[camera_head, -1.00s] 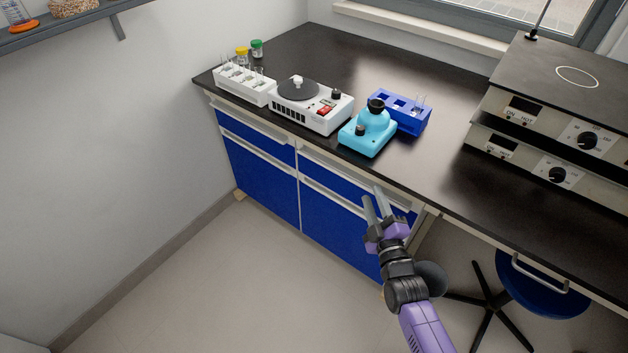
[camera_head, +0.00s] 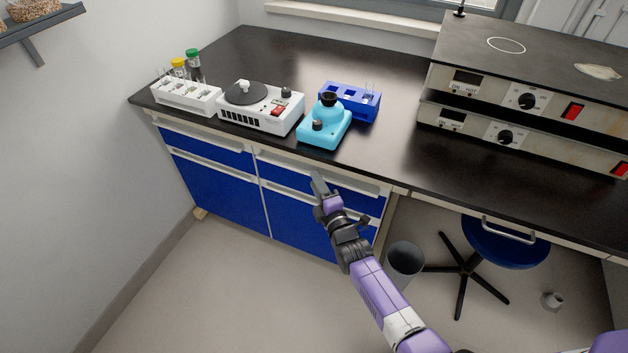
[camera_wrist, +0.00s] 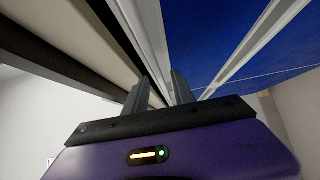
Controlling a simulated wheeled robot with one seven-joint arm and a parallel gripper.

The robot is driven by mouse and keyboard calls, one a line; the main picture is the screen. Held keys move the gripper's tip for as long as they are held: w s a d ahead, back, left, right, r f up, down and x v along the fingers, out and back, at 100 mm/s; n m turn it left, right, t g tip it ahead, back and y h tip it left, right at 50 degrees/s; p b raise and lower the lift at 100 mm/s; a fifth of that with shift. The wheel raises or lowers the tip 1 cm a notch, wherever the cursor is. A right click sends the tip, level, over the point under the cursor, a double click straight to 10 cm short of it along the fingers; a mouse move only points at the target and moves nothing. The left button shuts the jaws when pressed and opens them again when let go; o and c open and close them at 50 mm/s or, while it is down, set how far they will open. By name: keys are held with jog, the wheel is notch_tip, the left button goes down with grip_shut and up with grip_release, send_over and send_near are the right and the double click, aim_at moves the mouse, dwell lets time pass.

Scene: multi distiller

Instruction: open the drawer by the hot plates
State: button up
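The stacked hot plates (camera_head: 520,110) stand on the right part of the black bench. Left of them, under the bench, is a blue drawer (camera_head: 284,175) with a pale rail (camera_head: 285,160) along its top; it looks shut. My gripper (camera_head: 317,181) is in front of this drawer, close to the rail, and hides part of its front. In the wrist view my gripper (camera_wrist: 160,84) has its two fingers apart, with a pale rail (camera_wrist: 152,35) running behind or between them. I cannot tell whether they touch it. A blue front (camera_wrist: 235,40) shows to the right.
A white tube rack (camera_head: 187,97), a white stirrer (camera_head: 262,112), a turquoise device (camera_head: 325,122) and a blue rack (camera_head: 350,103) stand on the bench. A bin (camera_head: 403,262) and a blue stool (camera_head: 508,246) are at right. Floor at left is clear.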

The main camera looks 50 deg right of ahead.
jog(key=shift+x, duration=1)
grip_shut()
dwell(0.8)
